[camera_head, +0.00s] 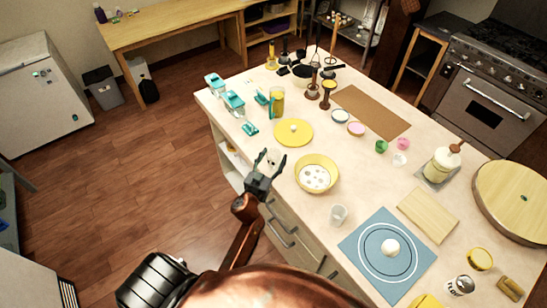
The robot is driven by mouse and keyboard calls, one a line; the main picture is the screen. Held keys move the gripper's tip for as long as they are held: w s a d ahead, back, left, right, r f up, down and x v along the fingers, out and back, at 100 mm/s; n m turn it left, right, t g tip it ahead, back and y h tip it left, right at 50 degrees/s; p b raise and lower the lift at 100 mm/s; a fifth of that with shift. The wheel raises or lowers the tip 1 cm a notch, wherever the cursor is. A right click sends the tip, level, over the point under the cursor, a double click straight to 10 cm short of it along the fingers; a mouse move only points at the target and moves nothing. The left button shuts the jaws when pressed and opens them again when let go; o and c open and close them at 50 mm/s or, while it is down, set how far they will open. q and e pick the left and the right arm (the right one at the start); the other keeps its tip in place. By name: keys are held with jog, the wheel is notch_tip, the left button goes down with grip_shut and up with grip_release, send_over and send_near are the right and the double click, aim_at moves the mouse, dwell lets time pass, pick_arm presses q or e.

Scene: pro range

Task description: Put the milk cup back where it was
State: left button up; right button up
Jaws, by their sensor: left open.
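A small whitish, see-through cup (338,214) stands upright near the counter's front edge, left of the blue mat; it looks like the milk cup, but I cannot make out its contents. My left gripper (267,163) is open above the counter's front edge, up and left of that cup and apart from it. It is just left of a yellow bowl (331,162) with white round shapes inside. I cannot see anything held between its fingers. My right gripper is out of view.
A blue mat (361,250) carries a white dough ball (390,247). A wooden board (428,215) lies behind it. A yellow round plate (289,139) and a yellow-filled pitcher (277,101) are farther back. Small green (381,146) and pink cups (403,143) stand right. Counter between bowl and mat is mostly clear.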

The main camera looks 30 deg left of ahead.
pick_arm(q)
jog(key=shift+r, duration=0.25)
jog(key=s+d, duration=0.1)
jog(key=s, duration=1.1)
jog(key=shift+d, duration=0.3)
